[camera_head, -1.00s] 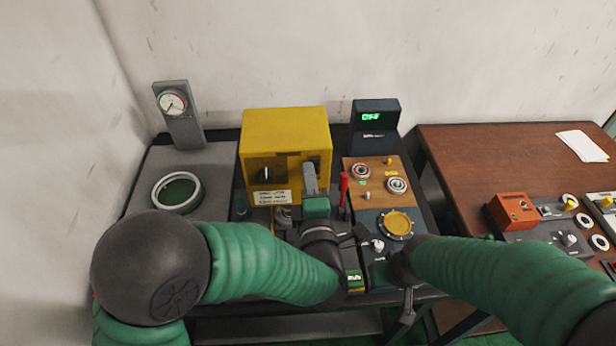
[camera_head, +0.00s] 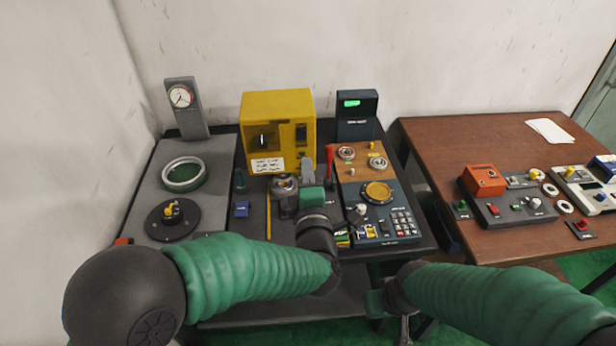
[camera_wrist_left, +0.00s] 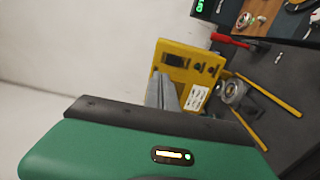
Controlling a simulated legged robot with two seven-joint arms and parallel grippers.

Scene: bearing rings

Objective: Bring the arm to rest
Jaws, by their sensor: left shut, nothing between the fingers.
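My left arm comes in from the left in the head view, and its gripper (camera_head: 307,165) is above the dark bench, in front of the yellow box (camera_head: 275,112). Its grey fingers are together with nothing between them. In the left wrist view the fingers (camera_wrist_left: 168,90) stick up beyond the green hand and overlap the yellow box (camera_wrist_left: 190,68) behind them. My right arm comes in from the lower right. Its gripper (camera_head: 404,325) hangs low in front of the bench edge, and its fingers do not show clearly.
The dark bench holds a gauge post (camera_head: 185,108), a ring (camera_head: 184,174) on a grey plate, a red lever (camera_head: 330,162), a metal bearing holder (camera_head: 284,186) and a keypad panel (camera_head: 402,222). A brown table (camera_head: 460,140) with several devices stands at the right.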

